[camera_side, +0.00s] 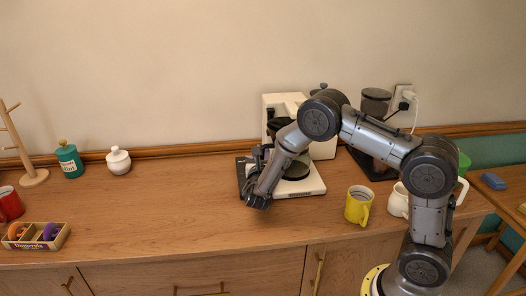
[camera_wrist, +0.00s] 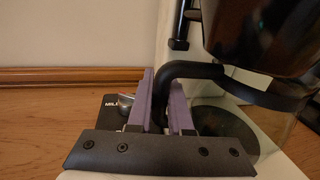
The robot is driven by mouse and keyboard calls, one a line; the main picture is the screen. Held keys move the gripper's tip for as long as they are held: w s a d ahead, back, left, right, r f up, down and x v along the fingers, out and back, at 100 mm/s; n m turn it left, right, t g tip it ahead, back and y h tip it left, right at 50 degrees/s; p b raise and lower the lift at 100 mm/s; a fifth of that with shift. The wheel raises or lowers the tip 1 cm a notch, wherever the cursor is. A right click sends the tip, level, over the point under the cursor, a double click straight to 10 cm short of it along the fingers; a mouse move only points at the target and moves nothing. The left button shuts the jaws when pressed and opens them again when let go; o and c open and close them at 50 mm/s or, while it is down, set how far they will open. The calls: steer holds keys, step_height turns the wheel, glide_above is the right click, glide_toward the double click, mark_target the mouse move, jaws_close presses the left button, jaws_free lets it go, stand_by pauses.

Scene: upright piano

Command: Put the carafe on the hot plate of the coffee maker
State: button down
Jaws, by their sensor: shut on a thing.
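The white coffee maker (camera_side: 325,148) stands against the wall, partly behind my arm. It also shows in the wrist view, with its dark filter basket (camera_wrist: 265,35) at top right. The dark round hot plate (camera_wrist: 225,125) shows below, to the right of my fingers. The carafe has a black bent handle (camera_wrist: 205,70) and a clear glass body (camera_wrist: 292,115) under the basket. My gripper (camera_wrist: 162,85) is shut on the handle, one purple finger on each side. Whether the carafe's base touches the hot plate is hidden. In the side view my arm covers most of the carafe.
A yellow mug (camera_side: 358,206) and a white mug (camera_side: 398,200) stand right of the coffee maker. A coffee grinder (camera_side: 375,105) is behind them.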

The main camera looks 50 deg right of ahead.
steer(key=shift+w+d, duration=0.4)
steer(key=shift+d, duration=0.2)
steer(key=shift+a+f, duration=0.15)
steer(key=shift+f, duration=0.1)
steer(key=shift+f, duration=0.15)
steer(key=c, duration=0.8)
jaws_free()
steer(key=shift+s, duration=0.1)
steer(key=shift+c, duration=0.2)
